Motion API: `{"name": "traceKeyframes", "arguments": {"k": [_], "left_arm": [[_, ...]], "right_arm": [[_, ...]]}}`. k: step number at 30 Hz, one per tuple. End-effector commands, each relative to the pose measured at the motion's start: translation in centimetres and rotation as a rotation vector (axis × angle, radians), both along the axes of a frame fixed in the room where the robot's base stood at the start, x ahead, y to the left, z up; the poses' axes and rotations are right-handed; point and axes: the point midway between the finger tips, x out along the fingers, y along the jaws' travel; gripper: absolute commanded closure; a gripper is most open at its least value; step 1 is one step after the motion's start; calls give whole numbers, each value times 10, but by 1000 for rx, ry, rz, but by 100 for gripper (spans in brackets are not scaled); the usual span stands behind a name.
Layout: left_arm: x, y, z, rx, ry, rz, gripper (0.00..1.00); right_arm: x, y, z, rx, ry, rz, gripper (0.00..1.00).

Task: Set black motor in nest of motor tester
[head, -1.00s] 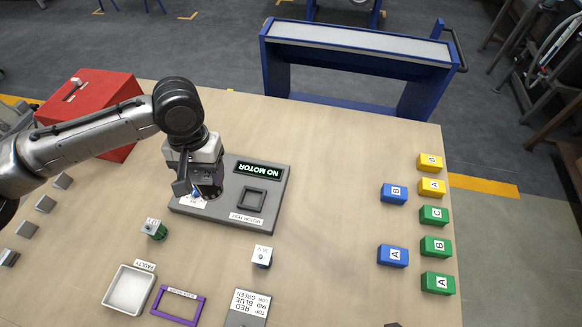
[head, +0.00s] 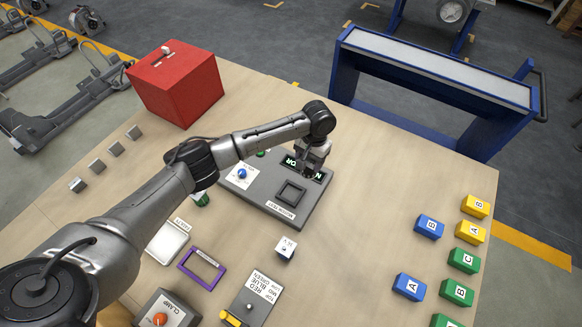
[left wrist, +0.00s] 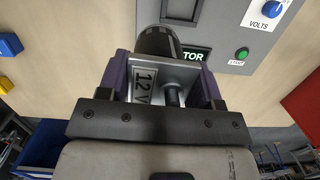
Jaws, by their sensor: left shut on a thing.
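My left gripper (head: 312,165) is shut on the black motor (left wrist: 158,42), which has a black body and a silver end marked 12 V in the left wrist view. In the head view the gripper hides the motor. The grey motor tester (head: 262,206) lies on the table, with a square, empty nest (head: 291,193). The gripper is above the tester's far side, partly covering its lit display (head: 318,176). The tester also shows in the left wrist view (left wrist: 226,42), with its blue VOLTS knob (left wrist: 272,8) and green START button (left wrist: 242,53). My right gripper is out of view.
A white-labelled motor (head: 286,247) stands in front of the tester; a green one (head: 202,198) is partly hidden by my arm. Coloured blocks (head: 464,260) stand right; a red box (head: 174,84) stands far left.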

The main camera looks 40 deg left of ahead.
Motion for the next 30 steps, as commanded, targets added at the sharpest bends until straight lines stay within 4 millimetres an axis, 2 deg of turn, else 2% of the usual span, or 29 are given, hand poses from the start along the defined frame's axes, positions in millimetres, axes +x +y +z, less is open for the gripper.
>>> {"name": "traceKeyframes", "arguments": {"k": [3,9,20,30], "left_arm": [[-11,19,-28,-3,2,27,93],[-26,40,-58,-1,-1,49,93],[-32,48,-75,-2,-6,57,93],[-32,48,-96,-2,-6,56,93]], "right_arm": [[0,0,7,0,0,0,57],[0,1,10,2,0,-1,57],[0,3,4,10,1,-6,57],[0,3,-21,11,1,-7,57]]}}
